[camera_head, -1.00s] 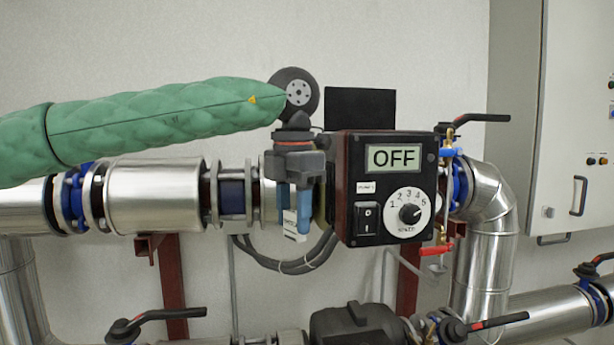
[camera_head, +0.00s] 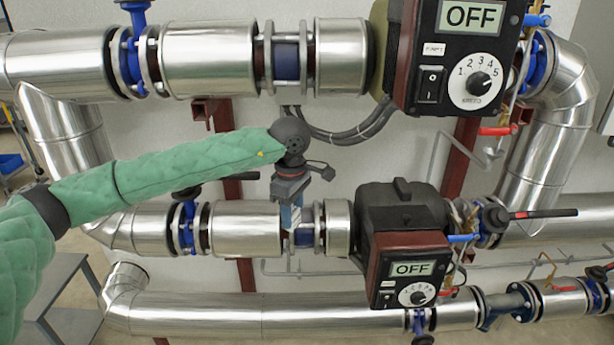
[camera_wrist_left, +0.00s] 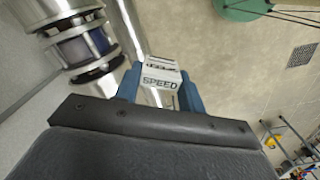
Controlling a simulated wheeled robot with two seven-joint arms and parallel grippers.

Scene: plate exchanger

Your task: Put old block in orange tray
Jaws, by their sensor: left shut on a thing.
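My left gripper (camera_head: 291,218) is shut on a small white block with dark lettering, "SPEED", clear in the left wrist view (camera_wrist_left: 160,82). The block sits between the blue fingers. In the head view the gripper hangs fingers down in front of the lower pipe, left of the lower pump, and the block is mostly hidden by it. I see no orange tray. My right gripper is not in view.
The upper pump (camera_head: 407,100) and lower pump (camera_head: 400,210) both read OFF. Silver pipes (camera_head: 200,312) with valve handles (camera_head: 540,214) run across. A grey table (camera_head: 68,270) stands at lower left. A blue bin (camera_head: 10,162) is at the far left.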

